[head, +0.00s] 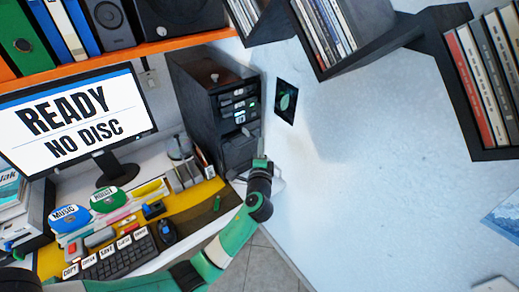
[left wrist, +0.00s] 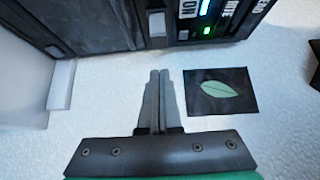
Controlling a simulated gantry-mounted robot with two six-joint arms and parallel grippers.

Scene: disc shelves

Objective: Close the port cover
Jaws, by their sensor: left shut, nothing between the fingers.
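The black computer tower (head: 208,95) stands at the back of the desk against the wall, and its front also shows in the left wrist view (left wrist: 100,22). A small light grey flap (left wrist: 157,24) sits on the tower's front, beside the lit green indicator; it looks like the port cover, but I cannot tell how far open it is. My left gripper (head: 262,162) is shut and empty, close to the tower's lower front on its right side. In the left wrist view its fingertips (left wrist: 159,73) point towards the flap, apart from it. My right gripper is not in view.
A leaf picture (head: 286,101) hangs on the wall beside the tower. The monitor (head: 75,118) reads "READY NO DISC". A keyboard (head: 118,258) and disc items crowd the desk. Disc shelves (head: 455,85) line the upper right; the wall below is mostly clear.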

